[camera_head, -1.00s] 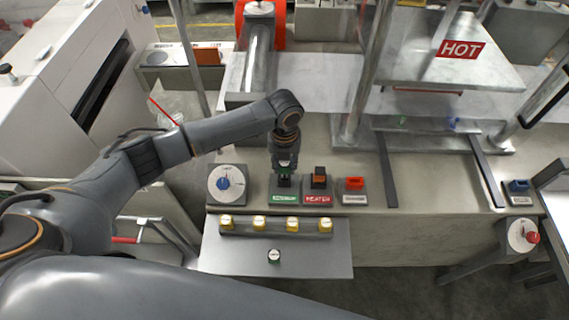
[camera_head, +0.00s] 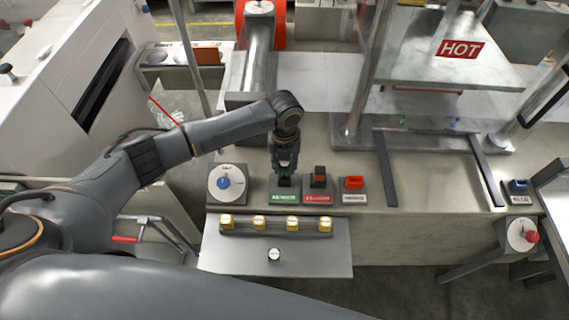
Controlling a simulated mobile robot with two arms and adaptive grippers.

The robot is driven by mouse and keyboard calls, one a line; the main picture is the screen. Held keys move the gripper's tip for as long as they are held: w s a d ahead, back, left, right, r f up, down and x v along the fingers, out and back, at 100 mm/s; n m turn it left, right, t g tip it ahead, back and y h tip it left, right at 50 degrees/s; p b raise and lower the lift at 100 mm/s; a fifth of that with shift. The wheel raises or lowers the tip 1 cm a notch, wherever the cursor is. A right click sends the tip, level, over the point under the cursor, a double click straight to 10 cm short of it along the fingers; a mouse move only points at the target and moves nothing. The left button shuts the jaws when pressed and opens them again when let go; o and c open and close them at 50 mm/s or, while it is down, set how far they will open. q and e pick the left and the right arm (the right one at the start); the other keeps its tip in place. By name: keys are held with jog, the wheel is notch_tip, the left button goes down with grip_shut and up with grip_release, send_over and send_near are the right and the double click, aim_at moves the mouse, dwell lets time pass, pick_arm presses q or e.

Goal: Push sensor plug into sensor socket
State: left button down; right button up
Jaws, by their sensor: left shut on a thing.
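The socket block with a green label (camera_head: 284,196) stands at the left of a row of sockets on the bench's front edge; I take it as the sensor socket, though its label is too small to read surely. My left gripper (camera_head: 285,171) points straight down right above this block. It is shut on a small dark plug (camera_head: 284,180), mostly hidden by the fingers. The plug is at the top of the socket; I cannot tell how deep it sits. My right gripper is not in view.
The red-labelled heater socket (camera_head: 318,197) with a dark orange-brown plug stands close on the right, then a block with a red plug (camera_head: 354,183). A dial box (camera_head: 226,183) is on the left. A tray (camera_head: 312,262) with several yellow-capped pieces lies in front. A HOT press (camera_head: 460,50) stands behind.

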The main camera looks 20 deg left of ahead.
aim_at(284, 171)
pick_arm(q)
jog(key=shift+f+b, duration=0.85)
jog(key=shift+f, duration=0.7)
jog(key=c, duration=1)
grip_release()
jog(key=shift+o, duration=0.2)
notch_tip(284, 171, up, 12)
